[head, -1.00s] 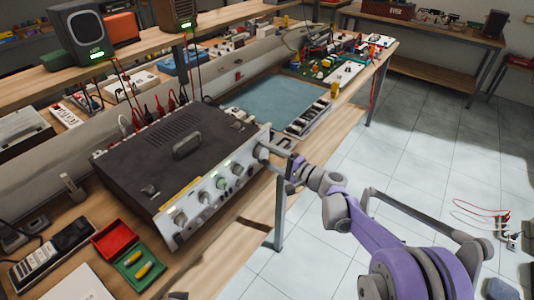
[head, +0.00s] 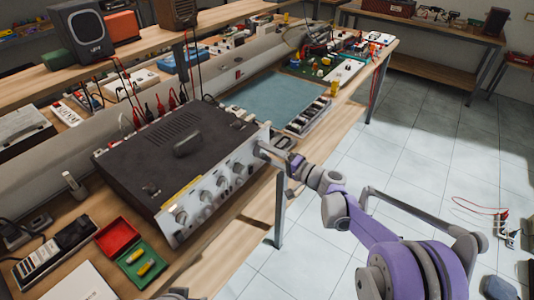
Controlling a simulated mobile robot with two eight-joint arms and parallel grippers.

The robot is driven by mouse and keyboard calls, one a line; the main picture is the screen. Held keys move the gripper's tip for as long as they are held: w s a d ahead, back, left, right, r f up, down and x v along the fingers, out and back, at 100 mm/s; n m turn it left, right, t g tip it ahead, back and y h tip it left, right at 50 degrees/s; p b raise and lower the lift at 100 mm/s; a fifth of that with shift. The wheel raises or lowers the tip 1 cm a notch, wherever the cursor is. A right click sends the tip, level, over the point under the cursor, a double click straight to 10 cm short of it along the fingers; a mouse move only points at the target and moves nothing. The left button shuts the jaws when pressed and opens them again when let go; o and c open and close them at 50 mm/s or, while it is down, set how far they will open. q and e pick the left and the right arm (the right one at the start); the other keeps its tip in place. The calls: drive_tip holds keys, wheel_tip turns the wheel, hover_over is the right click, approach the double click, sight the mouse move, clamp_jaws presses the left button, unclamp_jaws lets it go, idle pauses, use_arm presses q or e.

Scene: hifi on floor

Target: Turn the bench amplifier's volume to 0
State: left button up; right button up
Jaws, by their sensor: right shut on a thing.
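The bench amplifier (head: 170,142) is a dark box with a silver front panel (head: 212,198) that carries a row of grey knobs. My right gripper (head: 267,151) comes in from the right and is shut on a knob at the panel's right end, which its fingers mostly hide. I take this to be the volume knob; no marking is readable. The angle of that knob cannot be made out. No green light shows on the panel now. A small grey part at the bottom edge may be the tip of my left gripper (head: 177,293); its fingers cannot be made out.
A speaker (head: 83,30) stands on the shelf, with a brown box (head: 179,12) beside it. Red and black leads run behind the amplifier. A red and green case (head: 128,250) lies front left. A blue mat (head: 268,100) lies behind. The floor (head: 420,150) at right is mostly clear.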

drive_tip(key=o, duration=1.4)
drive_tip(key=shift+c, duration=0.2)
drive_tip(key=shift+s+d, duration=0.1)
drive_tip(key=shift+d, duration=0.05)
drive_tip(key=v, duration=1)
drive_tip(key=shift+s+d, duration=0.15)
drive_tip(key=shift+d, duration=0.05)
